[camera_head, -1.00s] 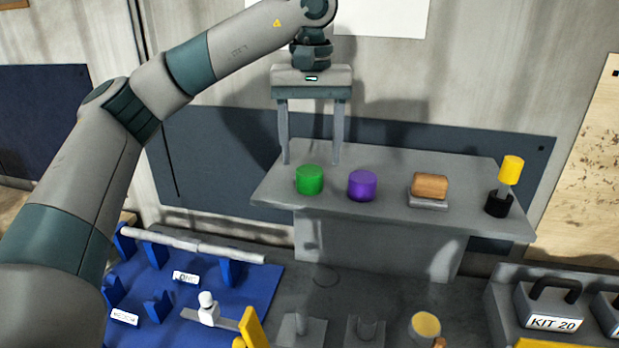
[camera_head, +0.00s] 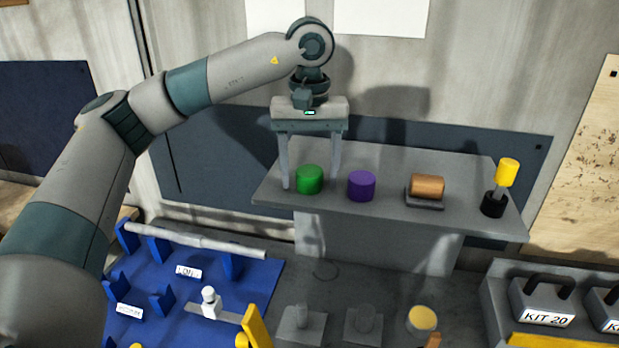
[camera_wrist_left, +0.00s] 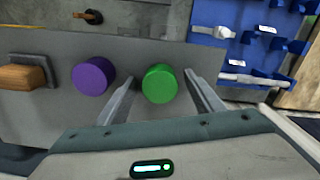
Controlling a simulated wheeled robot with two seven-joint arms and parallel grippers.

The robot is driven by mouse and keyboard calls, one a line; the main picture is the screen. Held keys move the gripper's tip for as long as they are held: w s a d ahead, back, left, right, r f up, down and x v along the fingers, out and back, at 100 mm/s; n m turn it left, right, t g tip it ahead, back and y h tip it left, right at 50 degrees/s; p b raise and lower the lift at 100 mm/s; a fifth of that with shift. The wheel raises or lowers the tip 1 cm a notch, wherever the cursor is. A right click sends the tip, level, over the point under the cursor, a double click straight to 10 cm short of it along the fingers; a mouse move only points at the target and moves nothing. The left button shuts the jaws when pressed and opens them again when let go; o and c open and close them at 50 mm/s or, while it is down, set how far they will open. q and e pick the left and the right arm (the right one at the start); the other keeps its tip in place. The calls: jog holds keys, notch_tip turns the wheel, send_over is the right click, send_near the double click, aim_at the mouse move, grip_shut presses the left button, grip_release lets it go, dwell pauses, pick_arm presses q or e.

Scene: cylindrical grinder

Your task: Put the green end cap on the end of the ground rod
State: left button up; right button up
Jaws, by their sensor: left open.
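The green end cap (camera_head: 309,179) is a short cylinder standing on the grey shelf (camera_head: 380,202), at its left part. My left gripper (camera_head: 312,187) points down over it, open, with one finger to each side of the cap. In the left wrist view the green cap (camera_wrist_left: 159,84) shows between the two spread fingers (camera_wrist_left: 165,95), and a gap shows at each side. The ground rod appears to be the long pale rod (camera_head: 200,243) lying across blue holders at the lower left. My right gripper does not show.
A purple cap (camera_head: 361,186) stands just right of the green one. Further right are a wooden piece on a grey stand (camera_head: 427,187) and a yellow-topped tool (camera_head: 507,174). Below are a blue rack (camera_head: 245,290), grey posts (camera_head: 302,318) and a kit box (camera_head: 545,305).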

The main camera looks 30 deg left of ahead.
aim_at(316, 172)
pick_arm(q)
jog(key=c, duration=1.1)
jog(key=shift+r+b, duration=0.5)
jog(key=shift+r, duration=0.05)
jog(key=r+b, duration=0.1)
jog(key=d+r+b, duration=0.1)
jog(key=r, duration=0.1)
jog(key=shift+w+r, duration=0.2)
jog(key=shift+r, duration=0.05)
jog(key=w+d+r+b, duration=0.2)
jog(key=d+r, duration=0.4)
jog(key=d, duration=0.4)
jog(key=shift+w+d+r, duration=0.2)
